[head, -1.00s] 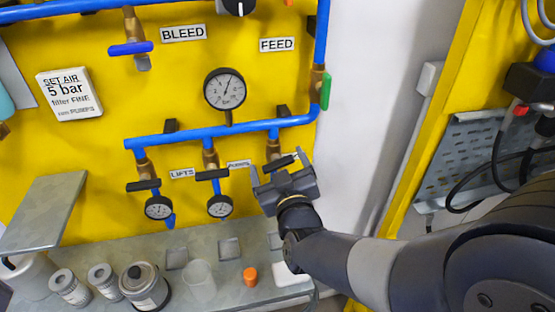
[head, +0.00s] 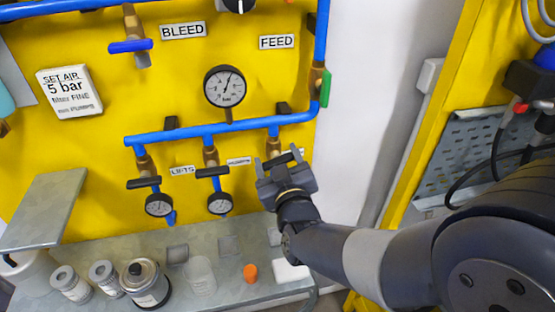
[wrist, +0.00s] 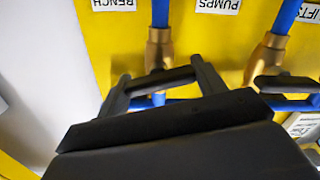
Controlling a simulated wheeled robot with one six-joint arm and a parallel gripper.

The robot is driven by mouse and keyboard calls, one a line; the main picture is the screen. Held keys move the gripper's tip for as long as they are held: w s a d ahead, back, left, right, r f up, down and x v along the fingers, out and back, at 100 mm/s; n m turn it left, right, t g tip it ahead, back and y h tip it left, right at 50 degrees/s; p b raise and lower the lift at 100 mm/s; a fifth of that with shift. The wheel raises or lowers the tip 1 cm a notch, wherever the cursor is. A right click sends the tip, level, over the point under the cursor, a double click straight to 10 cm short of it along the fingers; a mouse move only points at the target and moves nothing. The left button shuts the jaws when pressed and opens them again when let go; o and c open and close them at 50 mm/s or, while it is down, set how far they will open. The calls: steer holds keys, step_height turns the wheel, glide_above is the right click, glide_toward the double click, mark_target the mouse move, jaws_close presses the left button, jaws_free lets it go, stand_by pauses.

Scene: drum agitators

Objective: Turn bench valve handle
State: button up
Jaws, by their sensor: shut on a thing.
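The bench valve has a brass body (head: 273,148) at the right end of the row of branch valves, under the blue pipe. It also shows in the wrist view (wrist: 158,50), beside the upside-down BENCH label (wrist: 117,4). Its black bar handle (wrist: 160,80) lies between my fingers, slightly tilted in the wrist view. My gripper (head: 278,157) is shut on this handle, with one finger at each end of the bar. The gripper body hides what lies below the handle.
The pumps valve (head: 210,157) and lifts valve (head: 145,165) stand to the left, with small gauges below them. A bench shelf (head: 230,265) beneath holds cans, a clear cup (head: 201,277) and an orange cap (head: 250,273). A white wall (head: 365,100) is to the right.

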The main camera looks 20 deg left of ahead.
steer(key=shift+f+m+b, duration=0.25)
steer(key=shift+m+b, duration=0.55)
steer(key=shift+b, duration=0.8)
steer(key=shift+r+m+b, duration=0.1)
steer(key=shift+m+b, duration=0.8)
steer(key=shift+b, duration=0.35)
steer(key=shift+r, duration=0.1)
steer(key=shift+m, duration=0.3)
steer(key=o, duration=1)
steer(key=v, duration=1)
steer(key=shift+s+d+b, duration=0.3)
